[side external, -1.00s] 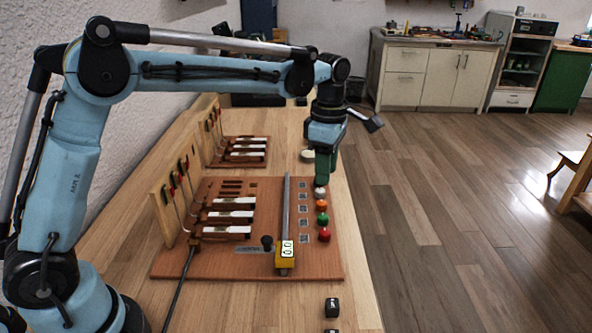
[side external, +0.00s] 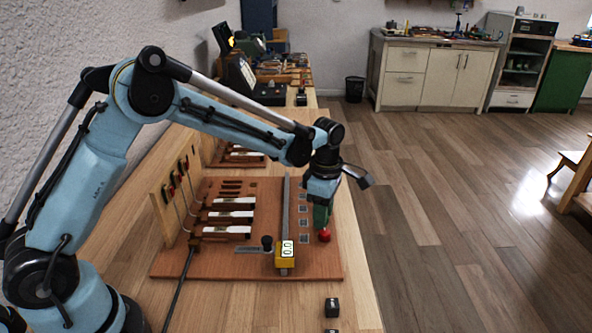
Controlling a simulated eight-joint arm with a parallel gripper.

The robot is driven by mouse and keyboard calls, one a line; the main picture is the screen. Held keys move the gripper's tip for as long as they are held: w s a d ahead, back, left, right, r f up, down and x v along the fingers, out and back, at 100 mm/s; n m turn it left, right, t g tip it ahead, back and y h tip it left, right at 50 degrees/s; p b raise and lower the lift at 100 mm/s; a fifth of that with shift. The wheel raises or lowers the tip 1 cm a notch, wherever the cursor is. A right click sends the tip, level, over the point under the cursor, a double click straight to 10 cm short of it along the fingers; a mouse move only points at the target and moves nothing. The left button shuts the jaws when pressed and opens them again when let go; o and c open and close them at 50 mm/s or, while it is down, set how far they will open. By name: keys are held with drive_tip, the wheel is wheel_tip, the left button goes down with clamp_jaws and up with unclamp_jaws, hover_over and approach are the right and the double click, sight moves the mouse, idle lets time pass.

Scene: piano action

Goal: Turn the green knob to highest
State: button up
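My gripper (side external: 321,222) points down over the right edge of the brown panel (side external: 215,268), at the column of coloured knobs. Its green-tinted fingers stand where the green knob is, just behind the red knob (side external: 324,236). The green knob is hidden by the gripper, as are the orange and pale knobs farther back. I cannot tell whether the fingers touch the green knob, or whether they are open or shut. The red knob shows at the front of the column, close to the fingertips.
A grey rail (side external: 286,210) with a yellow block (side external: 285,257) runs left of the knobs. A black-topped lever (side external: 267,242) and white keys (side external: 228,229) lie farther left. Small black blocks (side external: 332,307) sit on the bench in front.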

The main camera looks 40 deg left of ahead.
clamp_jaws()
